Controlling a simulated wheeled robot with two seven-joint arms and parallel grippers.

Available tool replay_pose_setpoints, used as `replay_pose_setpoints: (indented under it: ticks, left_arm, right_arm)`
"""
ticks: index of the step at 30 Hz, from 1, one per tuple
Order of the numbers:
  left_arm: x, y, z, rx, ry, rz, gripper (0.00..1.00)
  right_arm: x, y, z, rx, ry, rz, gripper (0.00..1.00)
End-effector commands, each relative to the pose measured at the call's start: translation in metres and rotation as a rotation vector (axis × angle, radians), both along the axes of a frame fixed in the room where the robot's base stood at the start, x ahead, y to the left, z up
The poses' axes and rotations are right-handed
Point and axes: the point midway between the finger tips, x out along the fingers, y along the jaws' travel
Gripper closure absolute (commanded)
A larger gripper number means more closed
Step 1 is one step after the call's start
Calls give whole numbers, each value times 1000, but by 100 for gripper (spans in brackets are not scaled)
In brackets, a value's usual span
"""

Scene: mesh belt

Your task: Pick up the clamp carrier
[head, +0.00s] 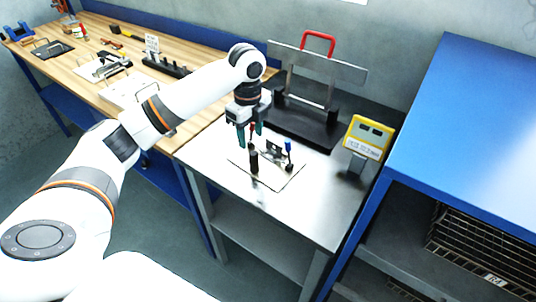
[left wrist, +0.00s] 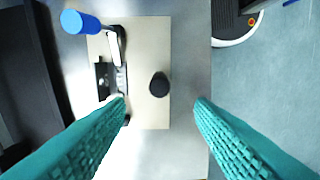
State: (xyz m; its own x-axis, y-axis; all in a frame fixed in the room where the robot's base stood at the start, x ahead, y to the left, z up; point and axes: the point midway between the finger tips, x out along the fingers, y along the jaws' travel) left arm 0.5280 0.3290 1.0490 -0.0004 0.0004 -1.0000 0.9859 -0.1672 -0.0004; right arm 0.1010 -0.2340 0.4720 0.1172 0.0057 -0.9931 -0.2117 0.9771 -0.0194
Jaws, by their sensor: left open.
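The clamp carrier is a thin pale plate (head: 283,181) lying flat on the grey metal table, with a black upright post (head: 254,161) and a blue-tipped clamp (head: 288,150) on it. In the left wrist view the same plate (left wrist: 148,117) shows from above, with the round black post top (left wrist: 158,84) and the blue clamp handle (left wrist: 80,22). My left gripper (head: 247,138) is open and points down above the carrier's left side. In its wrist view the teal fingers (left wrist: 160,106) are wide apart, with the black post between and beyond their tips. Nothing is between the fingers.
A black stand with a metal panel and red handle (head: 318,38) is behind the carrier. A yellow display box (head: 367,138) stands to the right. A wooden bench (head: 87,32) with tools is at left, and a blue bench (head: 470,130) at right. The metal table's front is clear.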

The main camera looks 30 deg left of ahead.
Motion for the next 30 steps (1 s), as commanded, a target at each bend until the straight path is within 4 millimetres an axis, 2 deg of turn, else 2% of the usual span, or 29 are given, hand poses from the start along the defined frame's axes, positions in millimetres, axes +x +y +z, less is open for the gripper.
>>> replay_pose_setpoints:
  ticks: [1,3,7,10,15,17,22,30]
  left_arm:
    - [-1,0,-9,0,6,1,51]
    - [-1,0,-21,1,5,1,51]
    - [0,-1,-37,-1,2,0,51]
    - [0,-1,-43,-1,1,0,51]
    - [-1,-5,-62,-1,4,-1,51]
    - [-1,-6,-71,0,4,0,51]
    - [0,-6,-92,0,0,1,51]
    - [0,-6,-95,1,-2,0,51]
  right_arm:
    - [-14,-1,3,-1,20,0,62]
    - [-29,-1,4,-3,42,0,62]
    - [-41,-2,6,-4,62,0,62]
    - [-36,-2,7,-5,53,1,62]
    - [-9,0,19,-1,13,1,62]
    - [-4,0,23,1,5,1,62]
    - [-8,0,25,0,10,1,62]
    - [-21,-1,23,-1,29,1,62]
